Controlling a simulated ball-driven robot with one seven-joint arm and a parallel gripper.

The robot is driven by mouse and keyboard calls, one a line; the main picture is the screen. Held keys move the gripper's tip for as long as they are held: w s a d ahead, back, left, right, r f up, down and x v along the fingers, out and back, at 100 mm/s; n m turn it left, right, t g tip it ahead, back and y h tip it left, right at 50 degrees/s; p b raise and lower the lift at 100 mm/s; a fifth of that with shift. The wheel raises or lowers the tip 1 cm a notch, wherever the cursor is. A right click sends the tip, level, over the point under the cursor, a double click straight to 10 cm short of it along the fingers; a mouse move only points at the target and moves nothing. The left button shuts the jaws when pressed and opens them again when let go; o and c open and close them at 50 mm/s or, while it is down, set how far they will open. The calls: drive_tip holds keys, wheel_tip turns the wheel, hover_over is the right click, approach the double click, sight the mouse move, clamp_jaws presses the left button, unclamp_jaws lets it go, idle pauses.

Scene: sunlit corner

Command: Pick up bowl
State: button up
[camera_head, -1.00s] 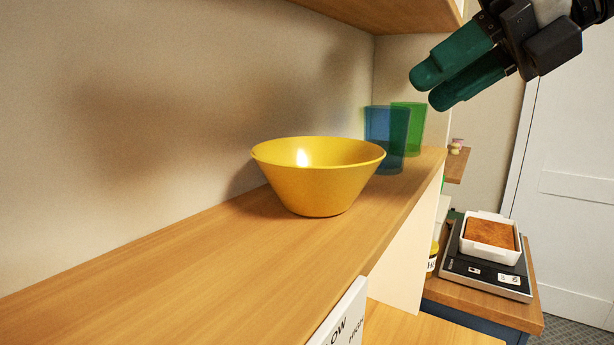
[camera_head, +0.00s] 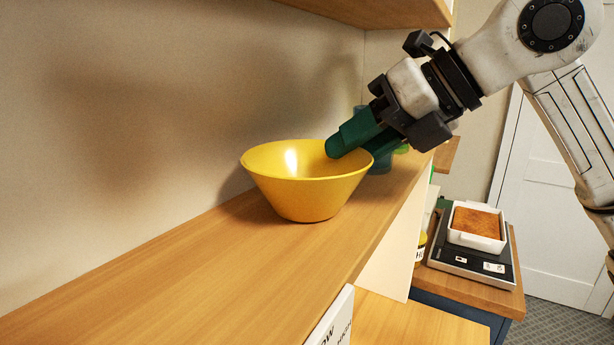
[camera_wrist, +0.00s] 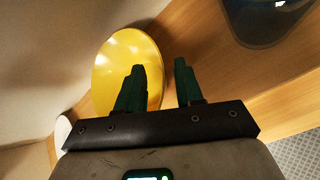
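The yellow bowl (camera_head: 305,190) stands upright on a wooden shelf (camera_head: 200,270). My gripper (camera_head: 352,150) is at the bowl's right rim, its green fingers tilted down to the left. In the wrist view my gripper (camera_wrist: 160,75) is open, with a gap between the fingers. There the left finger overlaps the yellow bowl (camera_wrist: 118,62) and the right finger shows over wood beside it. I cannot tell whether either finger touches the rim.
A blue glass (camera_head: 380,164) stands behind my gripper, mostly hidden; a bit of green shows beside it. A wall runs along the shelf's left, with another shelf (camera_head: 380,10) overhead. A white dish (camera_head: 476,242) with brown food sits on a scale at lower right.

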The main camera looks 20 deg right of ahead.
drive_tip(key=shift+c, duration=0.5)
clamp_jaws()
